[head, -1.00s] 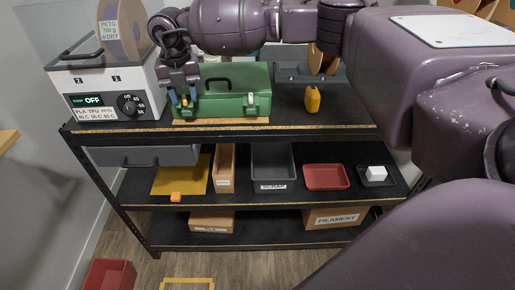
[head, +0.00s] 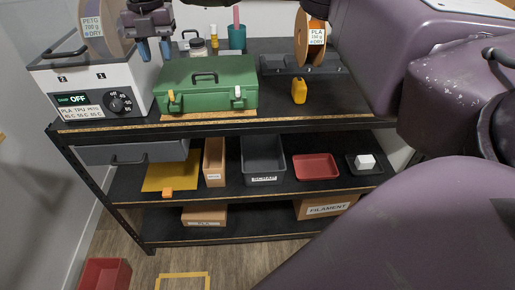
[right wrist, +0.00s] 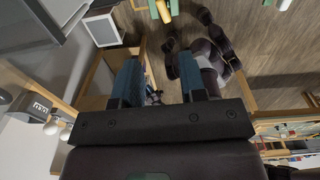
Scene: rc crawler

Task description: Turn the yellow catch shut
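The green toolbox (head: 207,88) stands lid down on the top shelf. The yellow catch (head: 171,97) is at the left of its front and looks upright against the box; I cannot tell whether it is fully shut. A white catch (head: 238,93) is at the right of the front.
A dryer box (head: 95,92) with a spool stands close left of the toolbox. A yellow bottle (head: 299,91) and a spool on a grey stand (head: 312,45) are to the right. The shelf's front strip is narrow.

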